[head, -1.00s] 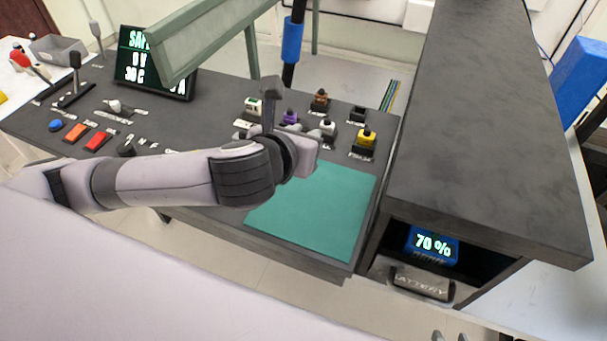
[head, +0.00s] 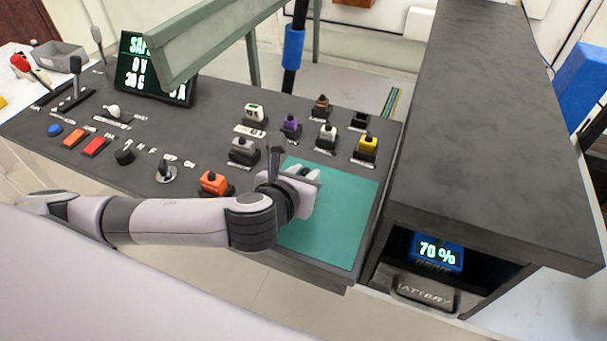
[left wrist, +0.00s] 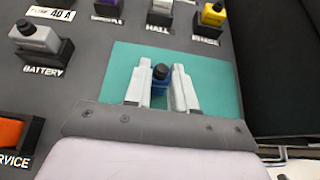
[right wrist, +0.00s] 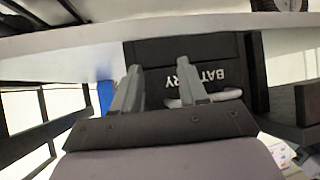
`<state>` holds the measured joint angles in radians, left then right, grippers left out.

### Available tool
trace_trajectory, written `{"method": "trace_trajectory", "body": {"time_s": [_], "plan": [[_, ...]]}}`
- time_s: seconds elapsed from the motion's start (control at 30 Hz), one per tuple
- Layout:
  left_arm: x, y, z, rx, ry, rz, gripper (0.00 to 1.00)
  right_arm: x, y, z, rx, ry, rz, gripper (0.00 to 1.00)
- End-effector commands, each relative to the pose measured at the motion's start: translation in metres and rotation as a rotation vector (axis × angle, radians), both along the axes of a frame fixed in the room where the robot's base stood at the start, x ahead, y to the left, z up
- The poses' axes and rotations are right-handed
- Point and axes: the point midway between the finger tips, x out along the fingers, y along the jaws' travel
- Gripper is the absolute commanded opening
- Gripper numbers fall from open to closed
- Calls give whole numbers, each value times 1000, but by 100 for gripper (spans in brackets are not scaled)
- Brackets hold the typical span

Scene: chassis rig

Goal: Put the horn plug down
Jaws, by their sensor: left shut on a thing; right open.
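My left gripper (head: 306,174) is over the teal mat (head: 335,225) on the dark console. In the left wrist view, its fingers (left wrist: 161,90) are shut on a blue plug with a black round top (left wrist: 160,76), which I take for the horn plug. The plug is upright between the fingers, with the mat behind it. I cannot tell whether it touches the mat. In the head view the gripper mostly hides it. My right gripper (right wrist: 158,88) is open and empty, in front of the battery drawer (right wrist: 200,60) and its handle.
A black socket (head: 359,121) at the back right looks empty. An orange plug (head: 214,183) is left of the mat. The mat's front is clear.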

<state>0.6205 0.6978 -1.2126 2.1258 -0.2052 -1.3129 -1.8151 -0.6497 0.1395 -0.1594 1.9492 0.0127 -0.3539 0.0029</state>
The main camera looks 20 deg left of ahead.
Motion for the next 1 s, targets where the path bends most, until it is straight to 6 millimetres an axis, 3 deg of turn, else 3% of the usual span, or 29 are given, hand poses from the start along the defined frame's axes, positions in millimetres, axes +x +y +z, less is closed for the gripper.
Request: {"method": "trace_trajectory", "body": {"time_s": [0.03, 0.1, 0.57, 1.0], "plan": [[0, 0, -2, 0, 1, 0, 28, 0, 0, 0, 0, 0, 0, 43], [0, 0, -1, 0, 1, 0, 50, 0, 0, 0, 0, 0, 0, 43], [-7, 0, 6, 0, 1, -2, 50, 0, 0, 1, 0, 0, 0, 43], [-76, 2, 44, -1, 1, -4, 50, 0, 0, 9, 0, 0, 0, 43]]}}
